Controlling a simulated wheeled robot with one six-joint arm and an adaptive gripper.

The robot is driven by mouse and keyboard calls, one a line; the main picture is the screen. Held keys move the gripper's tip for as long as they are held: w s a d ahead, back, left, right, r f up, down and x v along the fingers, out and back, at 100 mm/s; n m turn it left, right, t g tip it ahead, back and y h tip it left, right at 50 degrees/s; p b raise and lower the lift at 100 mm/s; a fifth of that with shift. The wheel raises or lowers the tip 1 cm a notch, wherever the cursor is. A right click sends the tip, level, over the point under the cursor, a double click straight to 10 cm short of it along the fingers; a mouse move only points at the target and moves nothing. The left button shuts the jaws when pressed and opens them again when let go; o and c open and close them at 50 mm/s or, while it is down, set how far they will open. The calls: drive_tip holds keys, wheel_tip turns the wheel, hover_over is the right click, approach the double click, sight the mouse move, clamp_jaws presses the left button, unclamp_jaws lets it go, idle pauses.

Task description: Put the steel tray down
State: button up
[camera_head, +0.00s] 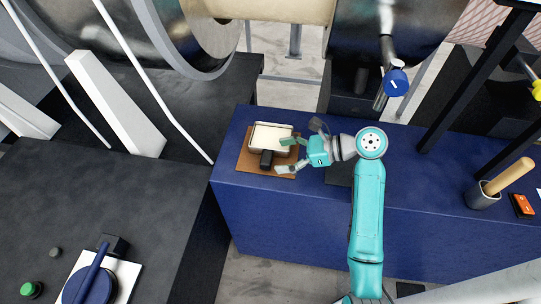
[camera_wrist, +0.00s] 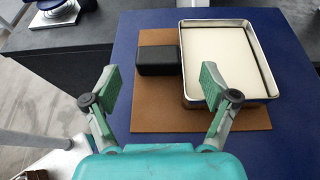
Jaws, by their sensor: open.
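The steel tray (camera_head: 252,137) is a shallow metal pan with a pale, flat inside. It sits level over a brown board on the blue counter, and it shows at the upper right in the wrist view (camera_wrist: 272,78). A black block (camera_wrist: 157,60) adjoins the tray's side; I cannot tell whether they are joined. The block also shows in the head view (camera_head: 266,158). My gripper (camera_head: 287,155) is open and empty, its fingers spread wide. In the wrist view (camera_wrist: 160,84) the block lies beyond the gap between the fingertips, and the right finger overlaps the tray's near corner.
The brown board (camera_wrist: 152,118) lies near the left end of the blue counter (camera_head: 300,225). A grey cup with a wooden handle (camera_head: 483,196) and an orange item (camera_head: 522,205) stand far right. A dark bench (camera_head: 110,205) is left, across a gap. The counter's front strip is clear.

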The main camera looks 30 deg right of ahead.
drive_tip(key=v, duration=0.7)
drive_tip(key=shift+s, duration=0.1)
idle(0.4)
